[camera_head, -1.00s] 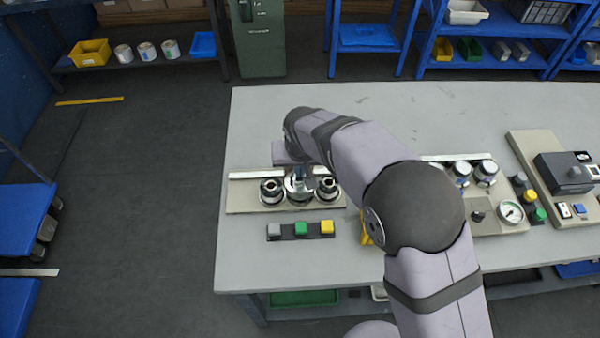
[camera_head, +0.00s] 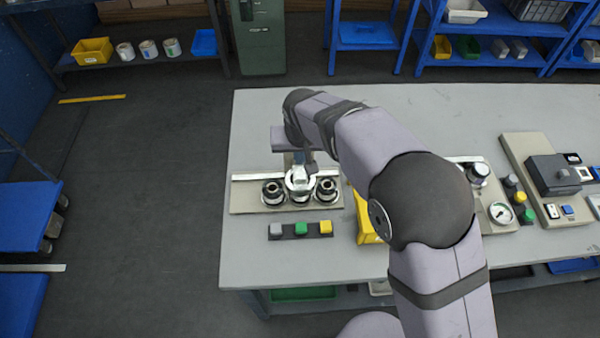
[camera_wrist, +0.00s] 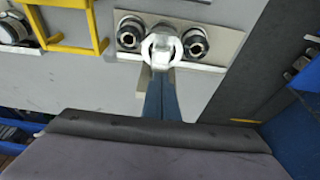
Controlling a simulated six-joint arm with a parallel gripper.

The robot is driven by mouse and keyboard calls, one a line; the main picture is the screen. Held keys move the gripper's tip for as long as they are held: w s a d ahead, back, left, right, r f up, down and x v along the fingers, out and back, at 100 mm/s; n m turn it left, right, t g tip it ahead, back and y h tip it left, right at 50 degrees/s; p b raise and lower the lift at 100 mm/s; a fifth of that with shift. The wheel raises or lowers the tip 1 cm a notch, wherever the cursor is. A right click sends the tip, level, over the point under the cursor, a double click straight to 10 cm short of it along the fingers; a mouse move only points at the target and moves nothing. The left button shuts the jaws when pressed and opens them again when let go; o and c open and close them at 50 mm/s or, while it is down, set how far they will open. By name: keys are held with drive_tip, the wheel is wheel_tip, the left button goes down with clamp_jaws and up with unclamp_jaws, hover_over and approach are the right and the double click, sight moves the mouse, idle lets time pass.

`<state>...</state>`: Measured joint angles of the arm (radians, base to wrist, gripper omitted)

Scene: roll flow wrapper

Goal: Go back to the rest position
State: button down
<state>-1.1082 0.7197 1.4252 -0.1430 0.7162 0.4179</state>
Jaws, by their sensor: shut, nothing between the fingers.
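My gripper (camera_head: 305,165) is mostly behind my forearm in the camera_head view, over the roller station on the left of the table. In the camera_wrist view its blue-grey fingers (camera_wrist: 160,98) lie together with nothing between them. They point at the middle silver ring (camera_wrist: 163,45) of the station, which also shows in the camera_head view (camera_head: 299,183). A black roller stands on each side of it, left (camera_head: 273,192) and right (camera_head: 326,190). I cannot tell the exact gap between fingertips and ring.
A button strip (camera_head: 300,229) lies in front of the station. A gauge panel (camera_head: 501,213) and a dark control box (camera_head: 553,174) stand at the right. The table's back area (camera_head: 450,115) is clear.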

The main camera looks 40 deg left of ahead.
drive_tip(key=shift+r, duration=0.4)
drive_tip(key=shift+n, duration=0.5)
drive_tip(key=s+d+f+n+g+h, duration=0.15)
drive_tip(key=s+d+f, duration=0.25)
drive_tip(key=d, duration=0.4)
drive_tip(key=s+d+f+n+g+h, duration=0.15)
drive_tip(key=s+d+f, duration=0.25)
drive_tip(key=d, duration=0.4)
drive_tip(key=s+d+r+m+g, duration=0.1)
drive_tip(key=d+r+m, duration=0.15)
drive_tip(key=d, duration=0.95)
drive_tip(key=s+d+r+m, duration=0.15)
drive_tip(key=d+m, duration=0.25)
drive_tip(key=d, duration=0.7)
drive_tip(key=w+d+r+m, duration=0.2)
drive_tip(key=d+m, duration=0.1)
drive_tip(key=d, duration=0.2)
drive_tip(key=w+d+r+m+t, duration=0.1)
drive_tip(key=w+d+r+m, duration=0.2)
drive_tip(key=d, duration=0.2)
drive_tip(key=shift+d+r+t+y, duration=0.2)
drive_tip(key=shift+d+t+y, duration=0.1)
drive_tip(key=shift+d, duration=0.05)
